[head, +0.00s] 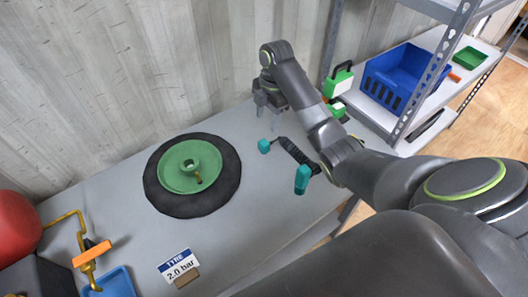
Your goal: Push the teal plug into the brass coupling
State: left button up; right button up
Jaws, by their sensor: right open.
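Two teal pieces lie on the grey workbench (240,235). One is a small teal block (264,146) with a short dark stem; the other is a longer teal piece (302,180) at the right. I cannot tell which is the plug. A brass-coloured pipe (81,232) with an orange piece (92,254) stands at the left; I cannot make out a coupling on it for certain. My right gripper (268,112) is open and empty, fingers down, near the back edge, behind the small teal block and apart from it. My left gripper is out of view.
A black tyre with a green hub (170,184) lies mid-bench, a brass-coloured valve on it. A black ribbed piece (297,155) lies between the teal pieces. A tyre sign (178,264), blue tray (115,284) and red tank (16,228) are at left; shelving with a blue crate (385,95) at right.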

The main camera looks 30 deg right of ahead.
jog(key=b, duration=0.3)
send_over(265, 143)
jog(key=f, duration=0.4)
jog(key=shift+w+d+f, duration=0.35)
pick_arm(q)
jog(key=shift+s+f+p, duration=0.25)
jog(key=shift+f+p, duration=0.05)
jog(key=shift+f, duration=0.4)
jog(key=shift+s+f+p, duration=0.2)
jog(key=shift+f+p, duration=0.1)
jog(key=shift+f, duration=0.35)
pick_arm(e)
jog(key=shift+a+f, duration=0.1)
jog(key=shift+f, duration=0.8)
jog(key=f, duration=0.3)
jog(key=f+p, duration=0.1)
jog(key=shift+s+a+f, duration=0.2)
jog(key=shift+s+a, duration=0.05)
jog(key=shift+a, duration=0.05)
jog(key=shift+f, duration=0.45)
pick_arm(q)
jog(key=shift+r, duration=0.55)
